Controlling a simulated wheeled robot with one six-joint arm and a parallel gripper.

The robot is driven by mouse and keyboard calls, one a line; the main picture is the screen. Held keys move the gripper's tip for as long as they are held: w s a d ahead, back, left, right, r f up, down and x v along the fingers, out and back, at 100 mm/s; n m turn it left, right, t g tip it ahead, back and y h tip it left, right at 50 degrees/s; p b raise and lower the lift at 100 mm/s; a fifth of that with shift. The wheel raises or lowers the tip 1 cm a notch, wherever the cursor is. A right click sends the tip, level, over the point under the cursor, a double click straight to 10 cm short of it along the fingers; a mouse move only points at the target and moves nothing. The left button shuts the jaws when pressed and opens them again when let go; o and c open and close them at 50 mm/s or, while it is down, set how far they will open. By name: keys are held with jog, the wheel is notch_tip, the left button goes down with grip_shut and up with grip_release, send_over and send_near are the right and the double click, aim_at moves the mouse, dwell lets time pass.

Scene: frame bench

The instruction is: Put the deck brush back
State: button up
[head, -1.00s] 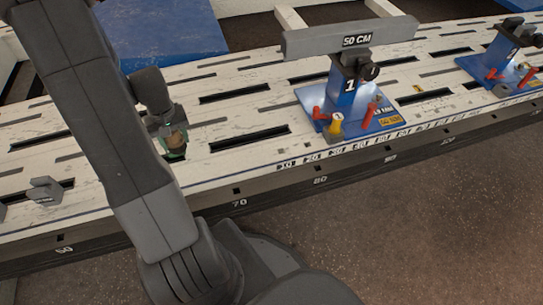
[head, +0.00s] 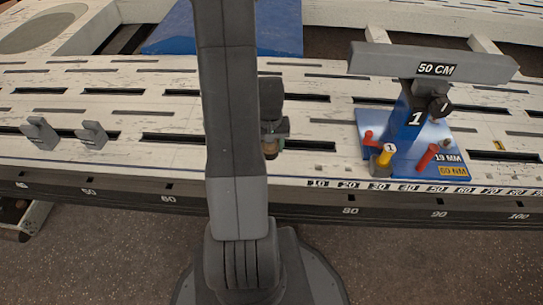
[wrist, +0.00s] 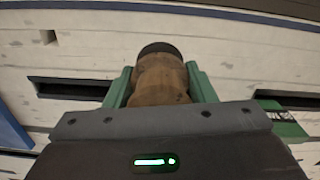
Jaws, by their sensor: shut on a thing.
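My gripper (head: 271,150) is over the slotted white bench, mostly hidden behind my own arm in the head view. In the wrist view its green fingers (wrist: 160,88) are shut on both sides of a brown wooden piece with a dark end, which I take to be part of the deck brush (wrist: 161,82). In the head view only a small brown bit of it shows below the fingers. The rest of the brush is hidden, and I cannot tell whether it touches the bench.
A blue stand marked 1 (head: 402,130) with a grey 50 CM bar (head: 430,64) and red and yellow pegs stands to the right on the bench (head: 330,70). Two grey clamps (head: 40,133) (head: 92,134) sit at left. A blue panel (head: 222,28) lies behind.

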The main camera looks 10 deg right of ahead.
aim_at(270, 153)
jog(key=shift+f+b, duration=0.7)
jog(key=shift+f, duration=1.1)
jog(key=shift+f, duration=0.1)
jog(key=shift+f, duration=0.15)
jog(key=o, duration=1)
notch_tip(270, 153, up, 12)
jog(key=p, duration=0.4)
jog(key=shift+r+p, duration=0.25)
jog(key=shift+p, duration=0.05)
